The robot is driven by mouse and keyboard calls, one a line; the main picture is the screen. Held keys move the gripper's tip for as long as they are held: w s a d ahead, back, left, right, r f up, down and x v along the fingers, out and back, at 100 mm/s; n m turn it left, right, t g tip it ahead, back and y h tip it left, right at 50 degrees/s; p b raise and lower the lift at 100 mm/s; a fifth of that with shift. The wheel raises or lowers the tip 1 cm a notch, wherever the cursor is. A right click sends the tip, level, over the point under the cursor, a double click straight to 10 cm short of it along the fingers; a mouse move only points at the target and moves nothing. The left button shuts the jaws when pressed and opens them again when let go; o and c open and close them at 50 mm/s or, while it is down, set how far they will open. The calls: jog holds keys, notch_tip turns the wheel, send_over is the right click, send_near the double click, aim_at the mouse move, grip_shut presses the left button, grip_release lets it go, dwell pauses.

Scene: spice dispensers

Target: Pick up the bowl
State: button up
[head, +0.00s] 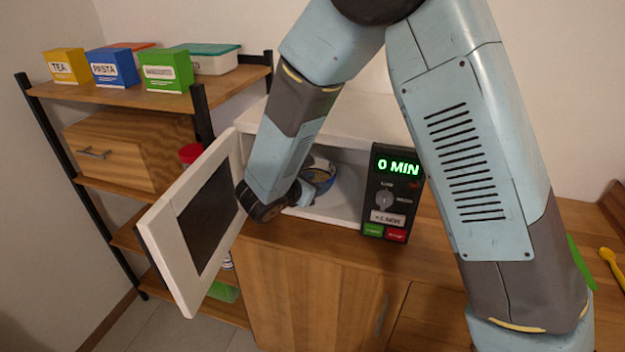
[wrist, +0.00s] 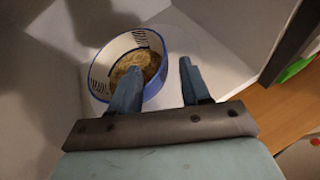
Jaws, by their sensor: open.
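The bowl (wrist: 99,73) is white inside with dark stripes and a blue rim, and holds some brownish food. My gripper (wrist: 157,82) is open in the wrist view. Its left finger overlaps the near right part of the bowl in the picture, and its right finger is to the right of the bowl. I cannot tell whether a finger touches the bowl.
The microwave door (head: 190,222) stands open to the left. The control panel (head: 390,195) reads 0 MIN and bounds the opening on the right. A wooden shelf (head: 150,98) with boxes stands at the left. Green and yellow utensils (head: 609,263) lie on the counter at right.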

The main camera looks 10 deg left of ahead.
aim_at(327, 179)
jog(key=shift+x, duration=2.8)
jog(key=shift+s, duration=0.1)
jog(key=shift+c, duration=0.5)
grip_shut()
jog(key=shift+a, duration=0.1)
